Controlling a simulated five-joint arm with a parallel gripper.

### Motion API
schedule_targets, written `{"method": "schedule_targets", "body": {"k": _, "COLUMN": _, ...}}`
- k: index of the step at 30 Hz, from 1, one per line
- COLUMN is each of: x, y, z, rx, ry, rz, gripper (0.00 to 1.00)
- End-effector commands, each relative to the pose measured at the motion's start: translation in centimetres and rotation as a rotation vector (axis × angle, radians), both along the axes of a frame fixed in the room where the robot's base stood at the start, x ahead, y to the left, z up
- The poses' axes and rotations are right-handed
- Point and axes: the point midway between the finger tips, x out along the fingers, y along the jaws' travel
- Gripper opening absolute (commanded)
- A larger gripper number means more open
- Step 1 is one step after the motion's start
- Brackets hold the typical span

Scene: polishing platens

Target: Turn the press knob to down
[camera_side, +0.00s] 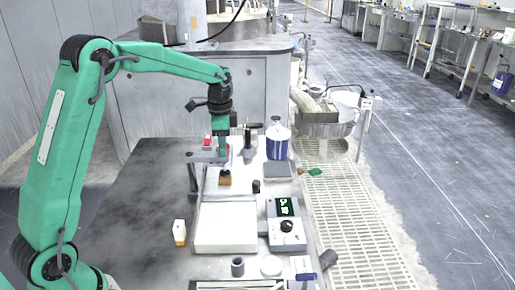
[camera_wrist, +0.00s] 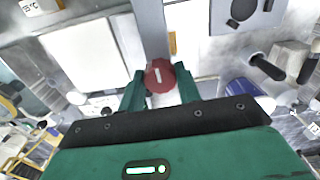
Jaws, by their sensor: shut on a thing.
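The press knob (camera_wrist: 160,73) is a round red knob with a short white line, seen in the wrist view between my two green fingertips. The white line stands close to upright in that picture. My gripper (camera_wrist: 160,86) is shut on the knob, one finger at each side of it. In the side view my gripper (camera_side: 222,152) points down at the back of the bench, beside a grey frame. A small red part shows there just left of it, but the knob's face and its mark cannot be made out from that side.
A blue and white jar (camera_side: 278,141) stands right of my gripper. A small brown block (camera_side: 225,180) sits in front of it. A white slab (camera_side: 226,232) and a control box (camera_side: 287,233) with a green display are nearer. The dark bench left is mostly clear.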

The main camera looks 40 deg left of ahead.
Motion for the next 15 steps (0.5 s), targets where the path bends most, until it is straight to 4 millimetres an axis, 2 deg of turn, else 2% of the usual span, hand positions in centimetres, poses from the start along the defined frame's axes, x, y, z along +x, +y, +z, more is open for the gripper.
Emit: {"method": "schedule_targets", "body": {"k": 15, "x": 0.06, "y": 0.04, "z": 0.20, "rx": 0.001, "ry": -0.002, "rz": -0.477, "gripper": 0.11}}
